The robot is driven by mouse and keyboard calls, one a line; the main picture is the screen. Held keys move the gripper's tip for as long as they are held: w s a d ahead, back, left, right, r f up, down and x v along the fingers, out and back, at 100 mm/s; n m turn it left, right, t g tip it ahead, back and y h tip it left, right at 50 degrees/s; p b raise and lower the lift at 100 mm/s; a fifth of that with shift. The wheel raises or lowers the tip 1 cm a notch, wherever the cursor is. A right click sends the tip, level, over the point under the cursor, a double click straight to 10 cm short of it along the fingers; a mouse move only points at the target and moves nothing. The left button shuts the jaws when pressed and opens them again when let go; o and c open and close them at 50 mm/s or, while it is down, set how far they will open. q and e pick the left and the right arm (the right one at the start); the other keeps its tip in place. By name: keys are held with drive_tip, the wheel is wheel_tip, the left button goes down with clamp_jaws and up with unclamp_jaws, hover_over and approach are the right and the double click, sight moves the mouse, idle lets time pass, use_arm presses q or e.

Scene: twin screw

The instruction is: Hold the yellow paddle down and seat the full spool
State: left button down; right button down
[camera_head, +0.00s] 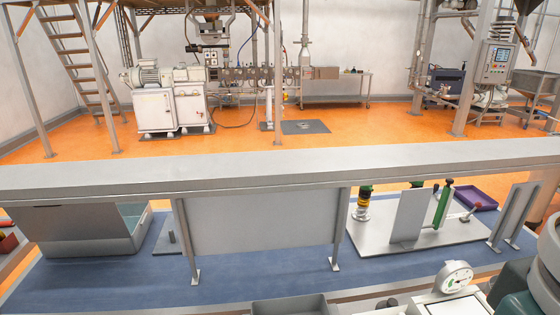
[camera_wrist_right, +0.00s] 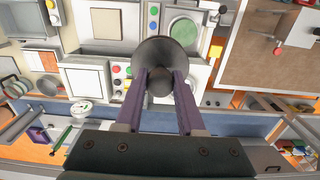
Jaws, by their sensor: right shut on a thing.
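My right gripper (camera_wrist_right: 160,80), with purple fingers, is shut on a dark grey round piece (camera_wrist_right: 166,52) in the right wrist view. The piece has a wide disc and a rounded knob between the fingertips; I cannot tell if it is the full spool. In the head view a short stack with green, yellow and black bands (camera_head: 363,203) stands on a grey plate, partly cut off by a beam. My left gripper is in neither view.
A purple tray (camera_head: 477,198) lies behind. A long grey beam (camera_head: 250,171) crosses the head view. The blue surface (camera_head: 265,278) has free room.

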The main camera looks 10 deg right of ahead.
drive_tip(key=shift+s, duration=0.15)
drive_tip(key=shift+f, duration=0.1)
drive_tip(key=w+a+f+m+b, duration=0.1)
drive_tip(key=w+a+f+b, duration=0.4)
drive_tip(key=w+f+b, duration=0.5)
drive_tip(key=w+a+f+m+b, duration=0.2)
drive_tip(key=w+a+f+b, duration=0.3)
drive_tip(key=w+f+b, duration=0.5)
drive_tip(key=b, duration=0.7)
drive_tip(key=shift+a+f, duration=0.3)
drive_tip(key=shift+a, duration=0.05)
